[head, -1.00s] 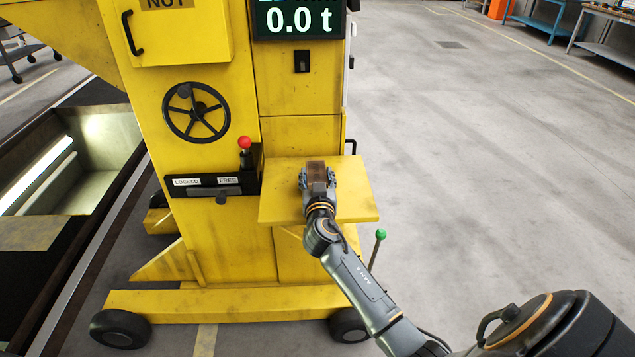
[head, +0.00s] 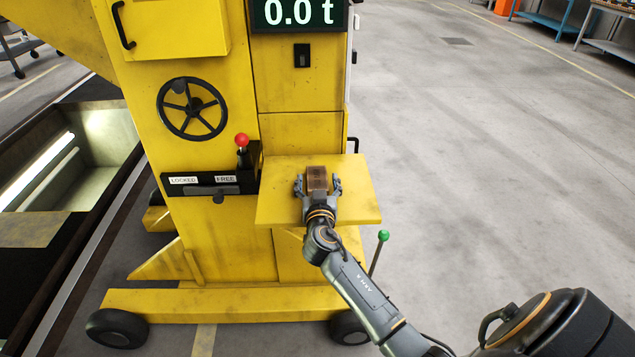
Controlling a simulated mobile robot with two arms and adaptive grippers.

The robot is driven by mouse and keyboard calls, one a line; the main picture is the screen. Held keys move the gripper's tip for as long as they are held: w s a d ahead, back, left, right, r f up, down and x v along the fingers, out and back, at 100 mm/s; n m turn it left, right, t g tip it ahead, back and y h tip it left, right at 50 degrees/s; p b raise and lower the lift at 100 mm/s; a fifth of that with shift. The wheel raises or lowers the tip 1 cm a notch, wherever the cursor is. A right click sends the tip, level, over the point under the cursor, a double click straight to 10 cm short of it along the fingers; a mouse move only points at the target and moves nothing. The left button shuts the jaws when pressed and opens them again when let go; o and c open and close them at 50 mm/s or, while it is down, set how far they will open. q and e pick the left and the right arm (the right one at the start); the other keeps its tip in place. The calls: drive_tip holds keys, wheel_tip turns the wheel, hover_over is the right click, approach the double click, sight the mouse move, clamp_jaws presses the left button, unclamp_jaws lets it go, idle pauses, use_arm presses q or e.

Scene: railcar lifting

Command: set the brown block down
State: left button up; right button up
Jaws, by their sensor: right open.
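The brown block (head: 316,179) is on the yellow shelf (head: 358,206) that juts from the front of the yellow machine. My right gripper (head: 318,187) is at the block, with its open fingers on the left and right sides of it. A small gap to the block is hard to make out at this size. My left gripper is not in view.
The yellow machine (head: 230,110) carries a black handwheel (head: 192,109), a red-knobbed lever (head: 242,141) and a display reading 0.0 t (head: 297,14). A green-knobbed lever (head: 382,236) stands right of the shelf. A pit (head: 75,150) lies left.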

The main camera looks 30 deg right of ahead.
drive_tip(key=shift+r, duration=0.1)
drive_tip(key=shift+s, duration=0.1)
drive_tip(key=b+v, duration=0.1)
drive_tip(key=v, duration=1)
drive_tip(key=shift+s+a, duration=0.25)
drive_tip(key=shift+s, duration=0.1)
